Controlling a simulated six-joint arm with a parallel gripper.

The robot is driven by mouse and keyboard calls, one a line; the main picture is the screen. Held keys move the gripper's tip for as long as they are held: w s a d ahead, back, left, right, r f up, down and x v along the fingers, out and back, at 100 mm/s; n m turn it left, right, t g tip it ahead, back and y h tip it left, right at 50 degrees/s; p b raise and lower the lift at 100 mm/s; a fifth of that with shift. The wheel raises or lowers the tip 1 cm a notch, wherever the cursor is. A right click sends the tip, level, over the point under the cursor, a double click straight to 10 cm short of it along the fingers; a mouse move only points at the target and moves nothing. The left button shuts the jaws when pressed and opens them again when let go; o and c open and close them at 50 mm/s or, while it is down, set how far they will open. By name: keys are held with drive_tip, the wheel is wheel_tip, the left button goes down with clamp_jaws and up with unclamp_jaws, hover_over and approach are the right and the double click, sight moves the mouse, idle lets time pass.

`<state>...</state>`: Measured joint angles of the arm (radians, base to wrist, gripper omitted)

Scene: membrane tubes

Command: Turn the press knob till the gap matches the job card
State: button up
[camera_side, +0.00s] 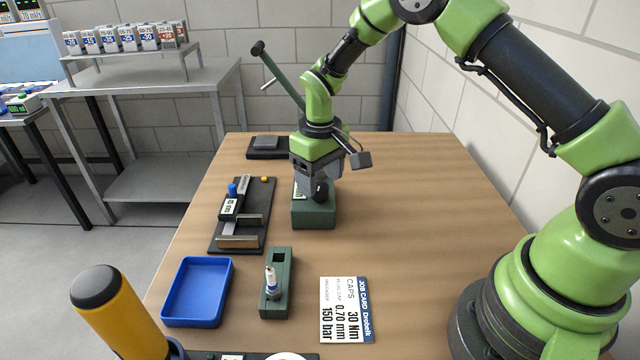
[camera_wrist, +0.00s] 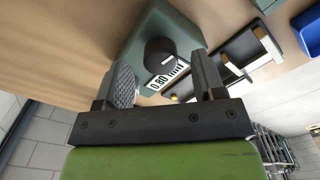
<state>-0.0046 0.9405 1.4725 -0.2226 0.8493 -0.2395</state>
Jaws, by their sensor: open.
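The green press block (camera_side: 313,214) stands mid-table. Its dark round knob (camera_wrist: 160,54) with a white mark is on the top, and a label (camera_wrist: 166,76) beside it reads 0.80 mm in the wrist view. My gripper (camera_wrist: 166,82) is open, its two fingers apart with the knob seen between and beyond them. In the side view it hangs low over the block and partly hides knob and label; I cannot tell whether the fingers touch the knob. The job card (camera_side: 346,310) reads CAPS 30 Nm, plug gap 0.70 mm and unloader 150 bar.
A spark plug (camera_side: 270,277) stands in a narrow green holder (camera_side: 285,262). A blue tray (camera_side: 197,291) and a dark fixture (camera_side: 225,243) lie left. A yellow-and-black cylinder (camera_side: 118,315) stands at front left. A lever (camera_side: 283,80) rises behind my gripper. Table right of the block is clear.

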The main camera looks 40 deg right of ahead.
sight(320, 186)
drive_tip(key=shift+f, duration=1)
drive_tip(key=shift+c, duration=0.4)
drive_tip(key=c, duration=0.8)
drive_tip(key=m, duration=0.5)
drive_tip(key=shift+c, duration=0.2)
drive_tip(key=o, duration=0.9)
wheel_tip(320, 186, up, 10)
